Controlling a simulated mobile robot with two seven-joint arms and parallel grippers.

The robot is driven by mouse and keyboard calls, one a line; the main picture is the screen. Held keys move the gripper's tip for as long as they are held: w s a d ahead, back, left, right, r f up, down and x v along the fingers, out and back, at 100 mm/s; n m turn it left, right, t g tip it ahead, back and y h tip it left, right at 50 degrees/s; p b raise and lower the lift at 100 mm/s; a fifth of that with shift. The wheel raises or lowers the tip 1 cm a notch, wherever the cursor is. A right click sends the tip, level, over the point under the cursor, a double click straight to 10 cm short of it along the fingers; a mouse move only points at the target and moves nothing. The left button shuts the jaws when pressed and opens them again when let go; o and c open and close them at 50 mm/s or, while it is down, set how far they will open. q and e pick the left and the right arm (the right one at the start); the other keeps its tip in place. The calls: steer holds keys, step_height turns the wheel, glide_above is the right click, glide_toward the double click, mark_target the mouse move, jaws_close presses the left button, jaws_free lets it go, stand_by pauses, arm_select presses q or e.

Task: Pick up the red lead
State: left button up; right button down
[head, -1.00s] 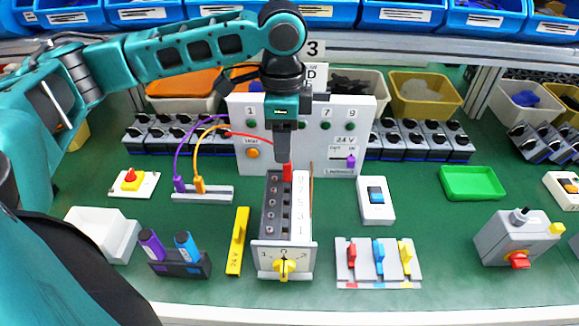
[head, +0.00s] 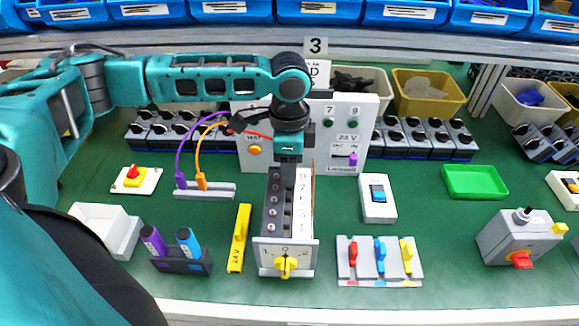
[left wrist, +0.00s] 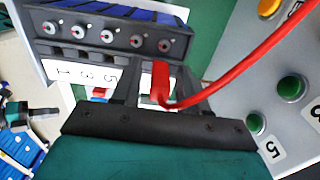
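The red lead (head: 237,123) runs from the white panel toward the rotary switch (head: 285,253); its near end is hidden behind my left gripper (head: 289,163) in the head view. In the left wrist view its red plug (left wrist: 160,80) stands at the far end of the switch's terminal row, and its cable curves to the upper right. My left gripper (left wrist: 160,88) is open, one finger on each side of the plug, with small gaps visible. The switch has a yellow knob (head: 285,266) and a numbered white strip. My right gripper is out of view.
The purple lead (head: 181,180) and orange lead (head: 201,181) stand in a grey holder to the left. The white panel (head: 346,125) with green buttons is close behind my gripper.

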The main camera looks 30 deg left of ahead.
arm_select(q)
jaws_close()
steer(key=shift+r, duration=0.2)
step_height(320, 180, up, 23)
steer(key=shift+f, duration=0.15)
stand_by(0.9)
